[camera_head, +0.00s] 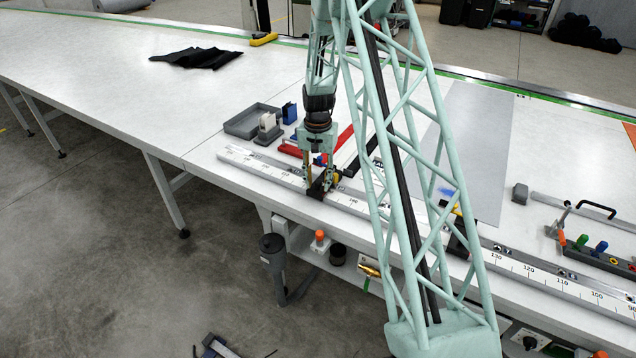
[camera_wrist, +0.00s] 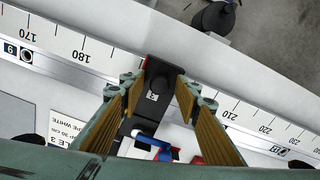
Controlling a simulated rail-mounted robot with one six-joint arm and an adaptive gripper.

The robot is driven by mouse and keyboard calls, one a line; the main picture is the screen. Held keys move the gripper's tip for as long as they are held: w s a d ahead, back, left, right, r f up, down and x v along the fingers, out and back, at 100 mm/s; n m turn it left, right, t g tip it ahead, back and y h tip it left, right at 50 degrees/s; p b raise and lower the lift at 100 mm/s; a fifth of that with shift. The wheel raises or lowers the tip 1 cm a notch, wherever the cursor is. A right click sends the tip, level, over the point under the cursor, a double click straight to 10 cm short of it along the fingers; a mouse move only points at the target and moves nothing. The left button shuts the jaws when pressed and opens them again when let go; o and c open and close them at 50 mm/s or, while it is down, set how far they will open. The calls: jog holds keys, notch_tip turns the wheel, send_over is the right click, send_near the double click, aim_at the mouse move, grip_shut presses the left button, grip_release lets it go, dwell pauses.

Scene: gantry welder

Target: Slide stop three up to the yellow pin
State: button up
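A black stop (camera_wrist: 160,80) sits on the white ruler rail (camera_wrist: 85,45) between the 180 and 210 marks. In the head view the stop (camera_head: 318,190) is below my gripper (camera_head: 320,182). My gripper's padded fingers (camera_wrist: 160,90) stand on either side of the stop, very near it; I cannot tell whether they touch it. A blue lever (camera_wrist: 150,141) lies just behind the stop. Farther right along the rail, a small yellow piece (camera_head: 456,209) shows by another black stop (camera_head: 460,238); I cannot tell whether it is the yellow pin.
A grey tray (camera_head: 252,122), a blue block (camera_head: 289,112) and a red bar (camera_head: 343,138) lie behind the rail. A black cloth (camera_head: 197,57) lies at the far left. A grey fixture with coloured knobs (camera_head: 590,247) stands at right. My arm hides part of the rail.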

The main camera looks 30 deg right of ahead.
notch_tip(320, 180, up, 12)
dwell(0.8)
jog(key=shift+f, duration=0.1)
dwell(0.5)
jog(key=s+a+r+n+t+b, duration=0.1)
jog(key=s+a+r+n+b, duration=0.15)
jog(key=s+a+r, duration=0.75)
jog(key=s+a+r+n+t+b, duration=0.15)
jog(key=s+a+r+b, duration=0.25)
jog(key=s+a+r, duration=0.6)
jog(key=s+a+n+b, duration=0.2)
jog(key=s+a+b, duration=0.1)
jog(key=s, duration=1.1)
jog(key=s+a+n+t+b, duration=0.1)
jog(key=s+a+n+b, duration=0.2)
jog(key=s, duration=1.1)
jog(key=a, duration=0.3)
jog(key=shift+s+r+n+b, duration=0.3)
jog(key=shift+s+r+b, duration=0.05)
jog(key=shift+s+b, duration=0.05)
